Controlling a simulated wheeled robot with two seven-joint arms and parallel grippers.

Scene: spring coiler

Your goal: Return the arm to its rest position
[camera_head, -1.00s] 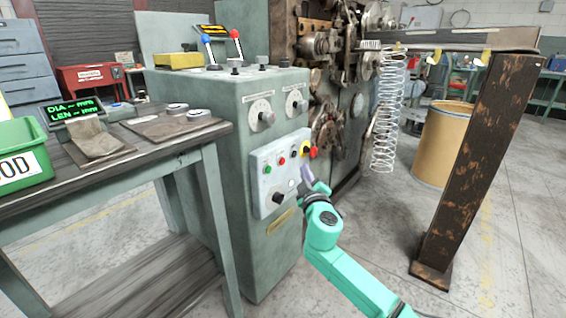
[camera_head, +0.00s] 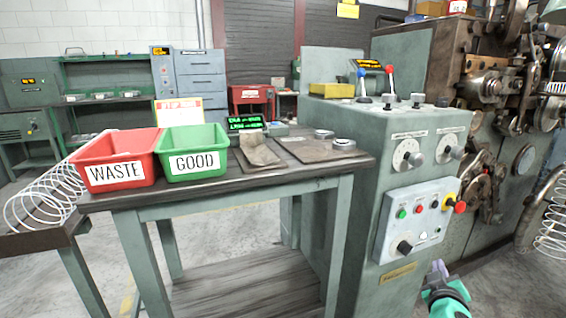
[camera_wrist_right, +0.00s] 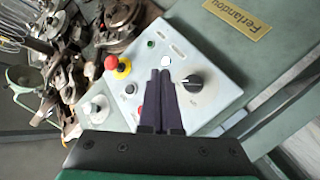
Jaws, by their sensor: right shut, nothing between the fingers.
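My right gripper (camera_head: 438,267) shows at the bottom right of the head view, below the lower right corner of the machine's control panel (camera_head: 418,203). Its fingers are shut with nothing between them. The wrist view shows the closed dark fingers (camera_wrist_right: 160,82) in front of the panel (camera_wrist_right: 215,95), between a black knob (camera_wrist_right: 192,84) and the red and yellow emergency stop (camera_wrist_right: 116,66). I cannot tell the exact gap to the panel, but no contact is visible. Only the wrist end of my teal right arm shows in the head view. My left gripper is not in view.
The green control cabinet (camera_head: 350,190) stands beside a table (camera_head: 230,190). The table carries a red WASTE bin (camera_head: 112,172) and a green GOOD bin (camera_head: 195,163). Wire coils (camera_head: 45,195) lie at the far left. The coiling machine (camera_head: 500,60) fills the right.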

